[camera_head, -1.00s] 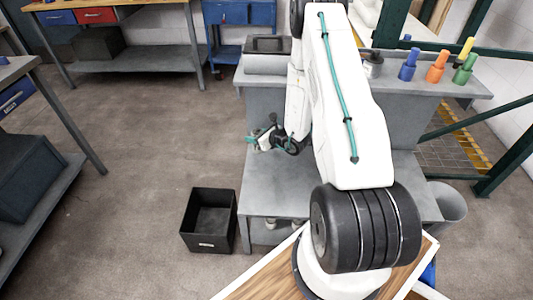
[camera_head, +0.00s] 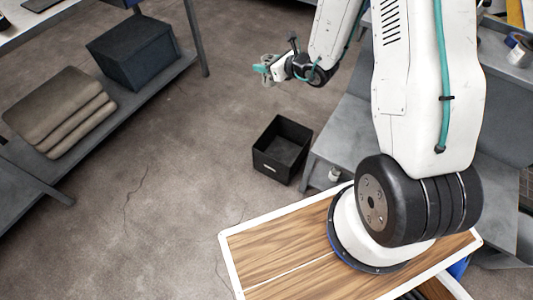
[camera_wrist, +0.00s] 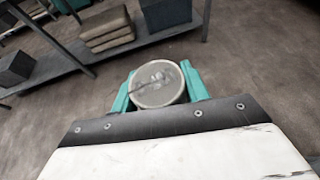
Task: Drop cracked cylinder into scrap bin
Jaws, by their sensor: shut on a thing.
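My gripper (camera_head: 264,72) is up at the top middle of the head view, above the floor and to the left of the grey bench. In the wrist view its teal fingers (camera_wrist: 158,88) are shut on a round grey cylinder (camera_wrist: 158,84), seen end-on with a dark crack across its face. The cylinder also shows small and unclear between the fingers in the head view (camera_head: 268,71). The black open bin (camera_head: 283,149) stands on the floor beside the bench, below and a little right of my gripper. Its visible inside looks empty.
The grey bench (camera_head: 347,125) stands right of the bin. A shelf at left holds a dark box (camera_head: 133,50) and folded brown cloths (camera_head: 60,108); these also show in the wrist view. Open floor (camera_head: 190,150) lies between the shelf and the bin.

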